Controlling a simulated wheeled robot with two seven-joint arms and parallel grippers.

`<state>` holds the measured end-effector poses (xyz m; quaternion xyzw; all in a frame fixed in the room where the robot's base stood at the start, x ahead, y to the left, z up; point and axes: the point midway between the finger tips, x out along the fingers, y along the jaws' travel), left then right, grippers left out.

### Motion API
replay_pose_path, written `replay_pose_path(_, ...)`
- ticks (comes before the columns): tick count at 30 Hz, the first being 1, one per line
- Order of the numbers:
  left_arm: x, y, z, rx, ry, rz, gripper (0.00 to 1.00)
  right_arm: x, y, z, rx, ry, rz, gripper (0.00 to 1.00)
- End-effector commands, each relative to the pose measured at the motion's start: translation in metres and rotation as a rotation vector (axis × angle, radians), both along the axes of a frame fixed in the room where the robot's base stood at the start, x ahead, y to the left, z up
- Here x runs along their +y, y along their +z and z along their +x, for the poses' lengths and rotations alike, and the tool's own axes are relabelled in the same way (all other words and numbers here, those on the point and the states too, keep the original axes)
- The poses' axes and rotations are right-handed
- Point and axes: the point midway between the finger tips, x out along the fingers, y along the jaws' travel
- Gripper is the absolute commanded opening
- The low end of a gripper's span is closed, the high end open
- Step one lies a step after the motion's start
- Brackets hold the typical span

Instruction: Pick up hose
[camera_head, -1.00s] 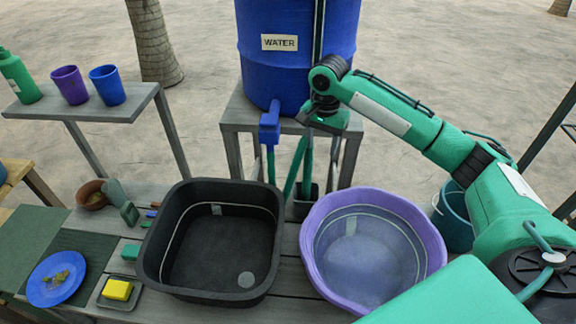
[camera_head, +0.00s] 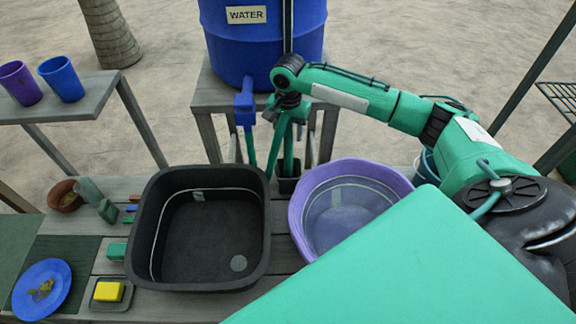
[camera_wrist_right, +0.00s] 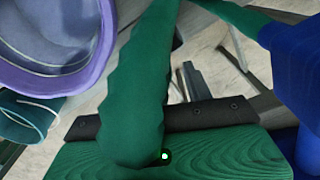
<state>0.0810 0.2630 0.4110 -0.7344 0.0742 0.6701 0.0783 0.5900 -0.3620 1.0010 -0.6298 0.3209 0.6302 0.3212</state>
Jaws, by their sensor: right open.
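The green hose (camera_head: 250,147) hangs straight down from the blue tap (camera_head: 244,108) of the water barrel. In the right wrist view, a green length that looks like the hose (camera_wrist_right: 236,14) runs at the top towards the blue tap (camera_wrist_right: 298,55). My right gripper (camera_head: 291,122) is open, pointing down just right of the tap and apart from the hose in the head view. A bumpy green piece (camera_wrist_right: 145,85), seemingly one finger, fills the middle of the wrist view. The other finger is not clear. My left gripper is not in view.
The blue water barrel (camera_head: 262,50) stands on a grey stand (camera_head: 206,100). Below are a black basin (camera_head: 258,225), a purple tub (camera_head: 300,205) and a dark holder (camera_head: 288,184). Cups and a plate are at left.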

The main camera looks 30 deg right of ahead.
Motion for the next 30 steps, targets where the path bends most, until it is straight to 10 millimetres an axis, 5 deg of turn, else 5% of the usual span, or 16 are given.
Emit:
replay_pose_path(9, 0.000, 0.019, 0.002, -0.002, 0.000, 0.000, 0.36, 0.000, -0.042, 0.001, 0.002, 0.000, 0.000, 0.51)
replay_pose_path(18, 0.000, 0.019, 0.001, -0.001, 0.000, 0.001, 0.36, -0.001, -0.050, 0.001, 0.000, 0.001, -0.001, 0.51)
replay_pose_path(25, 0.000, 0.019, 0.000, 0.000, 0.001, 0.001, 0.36, -0.001, -0.049, 0.001, 0.000, 0.001, -0.001, 0.08)
replay_pose_path(30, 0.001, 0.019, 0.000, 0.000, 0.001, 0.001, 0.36, -0.001, -0.049, 0.001, -0.001, 0.000, -0.001, 0.07)
